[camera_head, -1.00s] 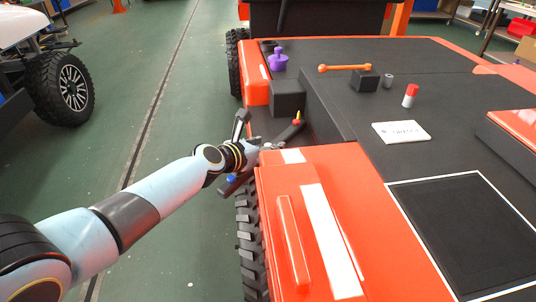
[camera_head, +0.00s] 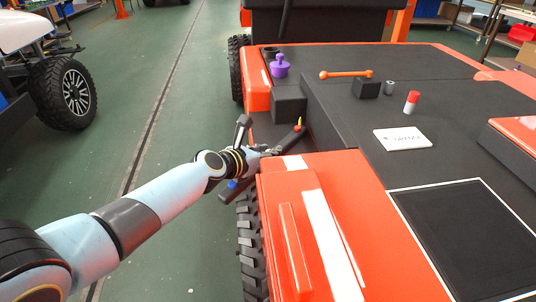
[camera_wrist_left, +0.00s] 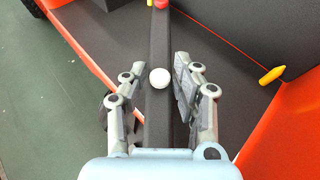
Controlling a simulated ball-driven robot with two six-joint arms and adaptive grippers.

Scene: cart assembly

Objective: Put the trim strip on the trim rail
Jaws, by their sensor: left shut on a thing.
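A dark bar, which I take for the trim strip (camera_wrist_left: 158,105), runs lengthwise between the fingers of my left gripper (camera_wrist_left: 152,112) in the left wrist view. It has a white knob in its middle and a red one near its far end. In the head view my left gripper (camera_head: 262,152) is shut on this strip (camera_head: 289,139) over the dark ledge beside the orange body. The strip slants from a blue-tipped lower left end to the upper right. I cannot tell for sure which part is the trim rail. My right gripper is not in view.
A dark block (camera_head: 289,103) is behind, and the orange fender (camera_head: 270,215) in front. A purple knob (camera_head: 280,67), an orange bar (camera_head: 346,74) and small parts lie on the dark top.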

